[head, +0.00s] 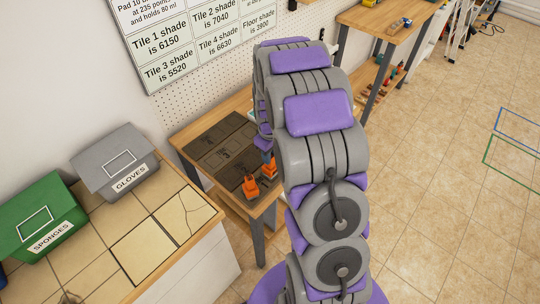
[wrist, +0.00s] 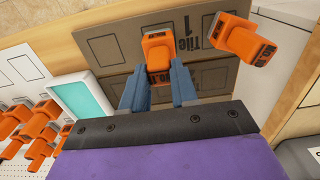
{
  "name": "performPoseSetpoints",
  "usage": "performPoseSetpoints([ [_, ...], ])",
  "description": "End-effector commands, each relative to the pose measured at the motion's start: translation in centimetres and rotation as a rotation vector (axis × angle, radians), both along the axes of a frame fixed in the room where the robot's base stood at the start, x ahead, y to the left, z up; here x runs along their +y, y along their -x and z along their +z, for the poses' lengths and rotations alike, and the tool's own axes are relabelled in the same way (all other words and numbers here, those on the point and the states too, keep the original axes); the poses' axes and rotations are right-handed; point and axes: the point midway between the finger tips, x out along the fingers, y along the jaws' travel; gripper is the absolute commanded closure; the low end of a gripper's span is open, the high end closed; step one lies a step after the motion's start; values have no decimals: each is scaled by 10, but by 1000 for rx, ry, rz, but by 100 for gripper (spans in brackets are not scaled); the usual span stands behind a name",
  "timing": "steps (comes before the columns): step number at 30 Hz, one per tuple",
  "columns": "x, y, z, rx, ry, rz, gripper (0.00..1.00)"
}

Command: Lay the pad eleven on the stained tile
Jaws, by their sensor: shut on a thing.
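My gripper (wrist: 157,88) has two blue fingers closed on an orange block (wrist: 157,48); its label is partly hidden and I cannot read the number on it. A second orange block (wrist: 243,42) with a partly readable label stands apart to the right. Dark tiles lie under them; one (wrist: 205,48) reads "Tile 1". In the head view the dark tiles (head: 215,150) lie on a wooden table, with orange blocks (head: 250,187) at its near end. My arm hides part of that table and most of my gripper. I cannot tell which tile is stained.
A bench with cream tiles (head: 142,250) at left bears a grey GLOVES box (head: 115,160) and a green SPONGES box (head: 40,215). A sign (head: 190,40) lists tile shades. The wrist view shows a teal-faced panel (wrist: 78,96) and several orange objects (wrist: 40,128) at left.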

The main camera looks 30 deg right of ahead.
Motion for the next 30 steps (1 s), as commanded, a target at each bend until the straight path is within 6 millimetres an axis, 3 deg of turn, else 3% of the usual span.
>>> performPoseSetpoints([
  [9, 0, 0, -2, -1, 0, 0, 96],
  [10, 0, 0, -2, -1, 0, 0, 70],
  [17, 0, 0, -2, -2, 0, 0, 48],
  [30, -1, -1, 7, -5, 1, 0, 46],
])
